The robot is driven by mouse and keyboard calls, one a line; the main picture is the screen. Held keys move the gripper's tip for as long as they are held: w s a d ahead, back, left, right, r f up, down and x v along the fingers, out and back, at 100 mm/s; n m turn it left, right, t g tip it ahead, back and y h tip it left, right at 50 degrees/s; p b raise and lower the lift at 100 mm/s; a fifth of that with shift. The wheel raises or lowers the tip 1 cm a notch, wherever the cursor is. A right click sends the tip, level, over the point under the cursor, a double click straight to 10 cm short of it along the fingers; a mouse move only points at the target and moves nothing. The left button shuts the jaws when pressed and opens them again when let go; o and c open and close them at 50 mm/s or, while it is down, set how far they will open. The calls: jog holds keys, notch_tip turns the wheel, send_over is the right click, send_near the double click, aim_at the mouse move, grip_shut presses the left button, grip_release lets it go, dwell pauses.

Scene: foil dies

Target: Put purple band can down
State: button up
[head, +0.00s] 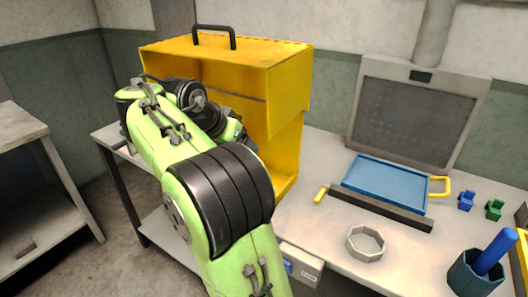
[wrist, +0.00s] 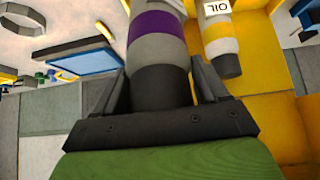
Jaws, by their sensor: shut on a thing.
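The purple band can (wrist: 157,47) fills the top middle of the wrist view. It is grey with a purple band and a dark end. My gripper (wrist: 160,72) is shut on it, one finger on each side. A second can (wrist: 219,47) with a yellow band and an OIL label, upside down in this view, stands close beside it on the right. Yellow cabinet surface (wrist: 262,85) lies around that second can. In the head view the open yellow cabinet (head: 285,88) stands on the bench, and my arm hides my gripper and both cans.
A blue tray (head: 385,184) with a yellow handle lies on the bench (head: 315,222) to the right. A grey ring (head: 366,243), a dark green cup (head: 473,278) and small blue and green pieces are also there. Bench space left of the ring is clear.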

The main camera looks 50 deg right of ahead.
jog(key=d, duration=0.4)
jog(key=d+f, duration=0.1)
jog(key=d, duration=0.1)
jog(key=shift+w+d+b, duration=0.15)
jog(key=shift+w+b, duration=0.15)
jog(key=shift+b, duration=0.1)
jog(key=f+b, duration=0.2)
jog(key=d+f+b, duration=0.1)
jog(key=f+b, duration=0.1)
jog(key=shift+f, duration=0.35)
jog(key=d+y+p, duration=0.2)
jog(key=d+p, duration=0.1)
jog(key=d+f+y+p, duration=0.1)
jog(key=p, duration=0.1)
jog(key=shift+w+d+y, duration=0.15)
jog(key=shift+w+y, duration=0.15)
jog(key=o, duration=1.6)
jog(key=shift+c, duration=0.2)
